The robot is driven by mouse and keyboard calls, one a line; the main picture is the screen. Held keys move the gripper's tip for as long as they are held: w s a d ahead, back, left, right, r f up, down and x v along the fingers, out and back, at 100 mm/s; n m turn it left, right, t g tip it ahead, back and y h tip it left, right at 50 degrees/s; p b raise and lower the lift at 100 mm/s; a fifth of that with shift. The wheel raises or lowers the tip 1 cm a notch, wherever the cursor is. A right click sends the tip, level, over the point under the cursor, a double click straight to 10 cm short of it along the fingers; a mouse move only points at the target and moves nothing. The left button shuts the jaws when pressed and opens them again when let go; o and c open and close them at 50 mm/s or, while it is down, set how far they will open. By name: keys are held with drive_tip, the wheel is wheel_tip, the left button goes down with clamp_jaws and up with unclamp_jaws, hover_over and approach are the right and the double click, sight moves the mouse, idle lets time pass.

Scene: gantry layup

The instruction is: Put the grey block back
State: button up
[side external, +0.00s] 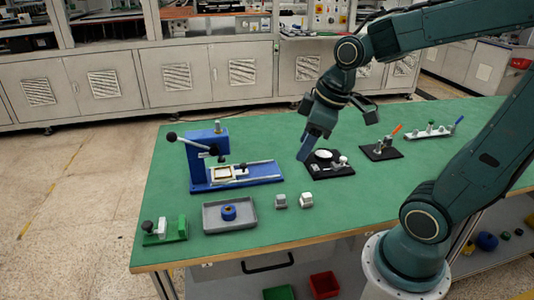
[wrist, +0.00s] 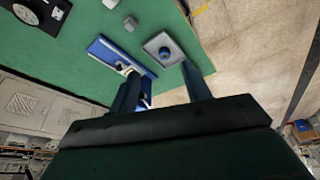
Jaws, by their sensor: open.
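The grey block (side external: 280,202) stands on the green table, right of the grey tray (side external: 211,226) and just left of a whiter block (side external: 306,200). In the wrist view the grey block (wrist: 130,23) shows near the top, apart from my fingers. My gripper (side external: 304,155) is above the table, behind the two blocks and near the black dial fixture. Its two fingers are spread with nothing visible between them in the wrist view (wrist: 161,73). No empty place for the block can be clearly made out.
The tray holds a blue ring (side external: 229,212). A blue press (side external: 208,150) with a lever stands behind it. A green clamp (side external: 172,230) is at the front left. The black dial fixture (side external: 329,164) and further lever fixtures (side external: 381,150) are to the right.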

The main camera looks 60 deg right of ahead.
drive_tip(key=s+a+r+m+t, duration=0.1)
drive_tip(key=s+a+r+m, duration=0.2)
drive_tip(key=s, duration=0.5)
drive_tip(key=shift+a+r+m+t, duration=0.25)
drive_tip(key=shift+r+m+t, duration=0.05)
drive_tip(key=shift+r+m, duration=0.25)
idle(0.7)
